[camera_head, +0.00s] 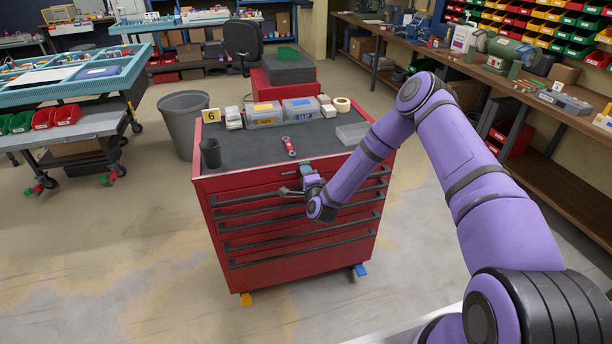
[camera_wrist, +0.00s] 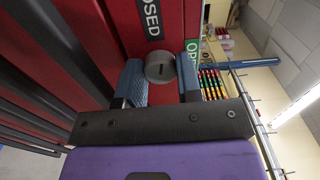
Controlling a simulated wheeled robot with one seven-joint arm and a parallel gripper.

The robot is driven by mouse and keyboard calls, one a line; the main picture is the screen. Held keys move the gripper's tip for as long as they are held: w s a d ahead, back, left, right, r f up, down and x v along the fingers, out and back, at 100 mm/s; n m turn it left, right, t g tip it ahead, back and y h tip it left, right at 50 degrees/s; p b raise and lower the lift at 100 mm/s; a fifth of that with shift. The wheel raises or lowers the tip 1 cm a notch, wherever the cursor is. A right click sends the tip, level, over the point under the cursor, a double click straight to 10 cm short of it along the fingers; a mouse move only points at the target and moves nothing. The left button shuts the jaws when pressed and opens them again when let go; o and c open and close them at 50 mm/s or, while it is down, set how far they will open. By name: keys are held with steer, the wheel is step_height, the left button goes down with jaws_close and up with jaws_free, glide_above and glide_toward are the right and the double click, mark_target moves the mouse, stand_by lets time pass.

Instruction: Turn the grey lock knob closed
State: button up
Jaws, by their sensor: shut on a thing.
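The grey lock knob (camera_wrist: 160,66) is a short round knob with a dark slot, on the red front of the tool cabinet (camera_head: 290,268). In the wrist view my gripper (camera_wrist: 159,78) has one blue-grey finger on each side of the knob and is shut on it. A black label reading "CLOSED" (camera_wrist: 151,18) is above the knob, partly cut off by the frame edge. A green label reading "OPEN" (camera_wrist: 193,50) is to its right, partly behind a finger. In the head view my wrist is at the cabinet's upper front and the knob cannot be made out.
Dark drawer handles (camera_head: 303,237) run across the cabinet front below my gripper. On its top are a dark cup (camera_head: 210,153), a red tool (camera_head: 289,147), lidded boxes (camera_head: 264,113) and a grey tray (camera_head: 351,133). A grey bin (camera_head: 187,125) stands behind left. Floor in front is clear.

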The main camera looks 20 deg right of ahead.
steer(key=shift+f+n, duration=0.1)
steer(key=shift+n, duration=1.1)
steer(key=o, duration=0.9)
steer(key=shift+s, duration=0.1)
steer(key=shift+o, duration=0.2)
